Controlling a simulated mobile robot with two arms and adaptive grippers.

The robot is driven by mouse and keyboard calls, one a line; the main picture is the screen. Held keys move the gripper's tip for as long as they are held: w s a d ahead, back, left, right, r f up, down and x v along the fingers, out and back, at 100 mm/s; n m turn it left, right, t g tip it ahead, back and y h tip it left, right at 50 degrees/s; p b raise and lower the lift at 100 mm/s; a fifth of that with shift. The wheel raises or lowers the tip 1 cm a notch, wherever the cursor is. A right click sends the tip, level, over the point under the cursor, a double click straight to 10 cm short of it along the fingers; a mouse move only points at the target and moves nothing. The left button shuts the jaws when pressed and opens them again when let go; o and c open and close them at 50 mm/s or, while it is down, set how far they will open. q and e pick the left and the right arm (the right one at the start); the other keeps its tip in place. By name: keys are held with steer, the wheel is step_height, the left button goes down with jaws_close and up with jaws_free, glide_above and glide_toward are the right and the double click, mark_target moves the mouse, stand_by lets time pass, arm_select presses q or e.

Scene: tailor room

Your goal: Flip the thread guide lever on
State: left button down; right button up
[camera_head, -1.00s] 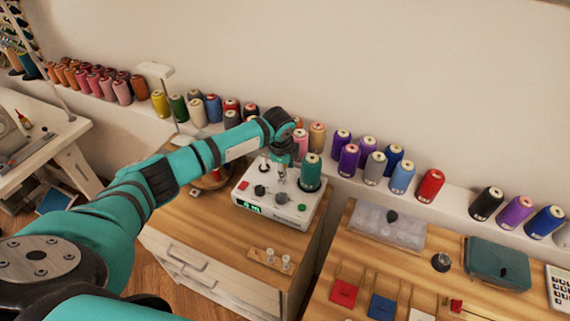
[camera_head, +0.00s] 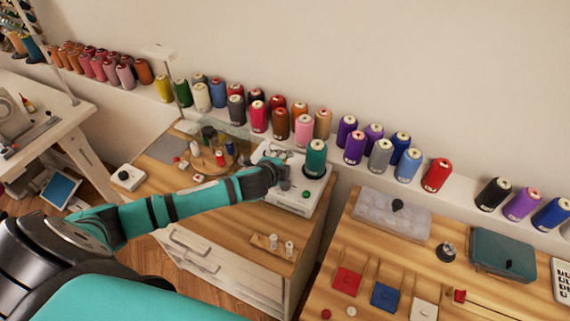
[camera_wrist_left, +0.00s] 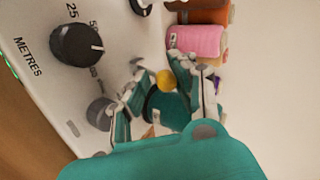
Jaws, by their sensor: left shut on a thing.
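The white winding machine (camera_head: 295,200) stands on the wooden cabinet, with a teal thread spool (camera_head: 316,158) upright on it. My left arm reaches across to the machine, and my left gripper (camera_head: 282,174) is low over its top. The left wrist view shows the two fingers of the left gripper (camera_wrist_left: 161,74) closed in around a small yellow knob (camera_wrist_left: 167,80), which seems to be the lever's tip. The lever's shaft is hidden. The teal spool (camera_wrist_left: 164,108) shows between and behind the fingers. My right gripper is out of view.
A black dial (camera_wrist_left: 79,45) and a grey knob (camera_wrist_left: 100,112) sit beside the fingers on the machine. A shelf of spools, including a pink one (camera_head: 304,129), runs behind. A small wooden stand (camera_head: 272,245) lies in front. A second table (camera_head: 345,250) is at the right.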

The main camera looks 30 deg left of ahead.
arm_select(q)
steer(key=shift+w+a+r+t+b, duration=0.2)
steer(key=shift+r+t+b, duration=0.15)
steer(key=shift+r+t, duration=0.15)
steer(key=c, duration=1.4)
jaws_free()
steer(key=shift+o, duration=1)
steer(key=shift+s+d+f, duration=0.1)
steer(key=shift+s+f, duration=0.1)
steer(key=shift+f, duration=0.05)
steer(key=v, duration=1.2)
